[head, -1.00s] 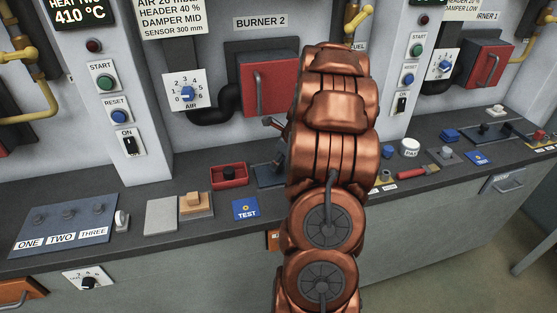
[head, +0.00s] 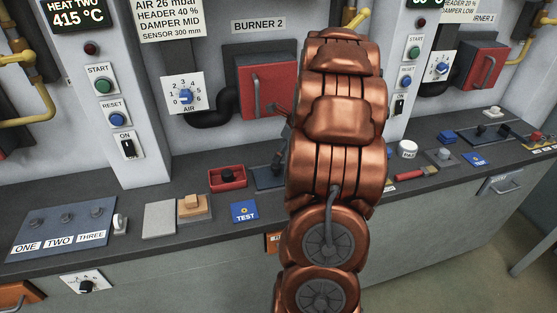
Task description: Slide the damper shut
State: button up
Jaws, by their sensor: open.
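No part in view is clearly labelled as the damper. A dark blue-grey plate with a dark lever (head: 268,177) sits on the counter just left of my arm, partly hidden by it. Another dark plate with a black knob (head: 486,135) lies at the far right of the counter. My arm stands in the middle of the view and hides the counter behind it.
The red burner 2 door (head: 267,88) and the air dial (head: 185,97) are on the wall behind. A red tray (head: 227,179), a wooden block (head: 194,204) and a blue TEST plate (head: 244,211) lie on the counter left of my arm. A white button (head: 407,149) stands right.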

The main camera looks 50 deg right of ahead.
jog(key=shift+v, duration=2.65)
jog(key=shift+a, duration=0.15)
